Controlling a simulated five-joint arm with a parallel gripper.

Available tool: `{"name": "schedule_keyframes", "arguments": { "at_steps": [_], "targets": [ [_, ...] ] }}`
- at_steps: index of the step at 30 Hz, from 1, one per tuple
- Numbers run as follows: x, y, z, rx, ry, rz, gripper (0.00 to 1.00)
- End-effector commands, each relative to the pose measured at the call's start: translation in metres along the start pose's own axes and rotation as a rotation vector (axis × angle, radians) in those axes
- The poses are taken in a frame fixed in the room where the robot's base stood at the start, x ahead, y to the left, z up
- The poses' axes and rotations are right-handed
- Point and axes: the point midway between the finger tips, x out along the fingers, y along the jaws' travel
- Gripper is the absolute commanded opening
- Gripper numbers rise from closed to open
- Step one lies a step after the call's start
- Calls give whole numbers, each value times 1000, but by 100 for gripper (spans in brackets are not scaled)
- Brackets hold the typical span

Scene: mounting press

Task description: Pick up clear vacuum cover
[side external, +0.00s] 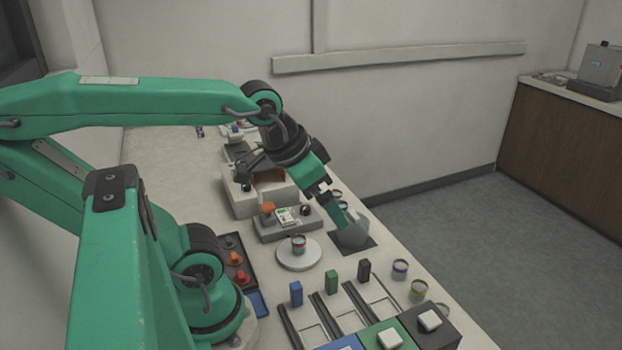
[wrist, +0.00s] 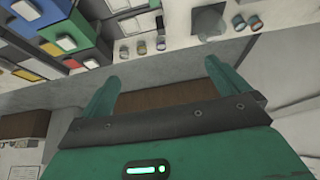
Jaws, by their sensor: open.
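The clear vacuum cover (side external: 355,234) is a see-through grey dome on a dark square mat (side external: 369,245) near the bench's far edge. It also shows at the top of the wrist view (wrist: 208,20). My gripper (side external: 341,216) points down at the cover and overlaps its upper left part in the side view. In the wrist view my gripper (wrist: 160,72) has its two green fingers spread with nothing between them, and the cover lies beyond the fingertips. I cannot tell from the side view whether the fingers touch the cover.
A round white plate (side external: 299,262) with a small banded cup (side external: 298,243) is left of the cover. A grey press unit (side external: 287,223) stands behind it. Small jars (side external: 400,269) and coloured blocks (side external: 332,282) with slotted trays are in front. Open floor lies beyond the bench edge.

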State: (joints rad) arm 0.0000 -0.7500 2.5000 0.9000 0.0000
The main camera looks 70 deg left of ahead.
Motion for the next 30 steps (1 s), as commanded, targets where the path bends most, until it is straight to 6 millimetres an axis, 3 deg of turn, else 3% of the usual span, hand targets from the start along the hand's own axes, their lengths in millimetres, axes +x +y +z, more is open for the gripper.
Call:
{"name": "schedule_keyframes", "arguments": {
  "at_steps": [14,30],
  "targets": [
    [16,-14,-22,2,-73,-22,100],
    [81,-62,-67,8,-256,-45,100]
  ]
}}
